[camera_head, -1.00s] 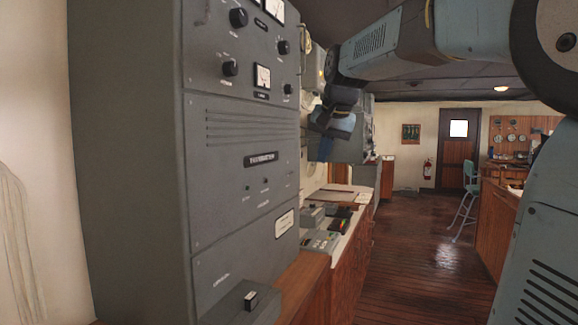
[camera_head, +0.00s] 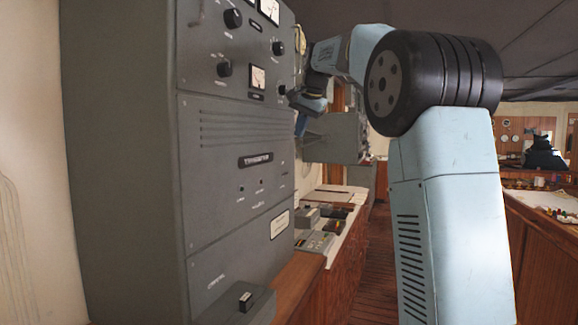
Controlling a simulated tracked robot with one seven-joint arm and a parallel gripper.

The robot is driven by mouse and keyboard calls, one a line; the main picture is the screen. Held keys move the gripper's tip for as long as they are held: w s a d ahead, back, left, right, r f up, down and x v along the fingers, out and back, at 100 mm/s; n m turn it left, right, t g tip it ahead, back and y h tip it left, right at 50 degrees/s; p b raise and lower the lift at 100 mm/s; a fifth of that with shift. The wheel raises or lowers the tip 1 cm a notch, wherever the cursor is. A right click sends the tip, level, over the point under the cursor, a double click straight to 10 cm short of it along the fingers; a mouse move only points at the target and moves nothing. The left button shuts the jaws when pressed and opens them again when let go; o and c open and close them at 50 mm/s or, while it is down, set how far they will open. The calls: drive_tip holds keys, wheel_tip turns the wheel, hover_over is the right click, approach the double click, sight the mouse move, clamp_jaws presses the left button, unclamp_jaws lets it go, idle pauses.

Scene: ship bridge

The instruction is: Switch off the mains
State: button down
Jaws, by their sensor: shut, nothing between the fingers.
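A tall grey transmitter cabinet (camera_head: 240,125) fills the left half of the view. Its front has black knobs (camera_head: 233,18), meters and small toggles. A black switch (camera_head: 246,297) sits on a small grey box low on the front. No readable label shows which control is the mains. My gripper (camera_head: 301,128), blue and dark, hangs beyond the cabinet's right edge, pointing down. It is shut and empty. The cabinet edge partly hides my wrist, and I cannot tell whether the gripper touches anything.
A wooden counter (camera_head: 340,255) with small grey devices (camera_head: 316,241) runs along the wall beyond the cabinet. A grey box (camera_head: 335,140) hangs on the wall behind my gripper. Another wooden console (camera_head: 545,240) stands at the right. My arm blocks much of the aisle.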

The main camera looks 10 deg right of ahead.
drive_tip(key=shift+f, duration=0.1)
drive_tip(key=x, duration=1.4)
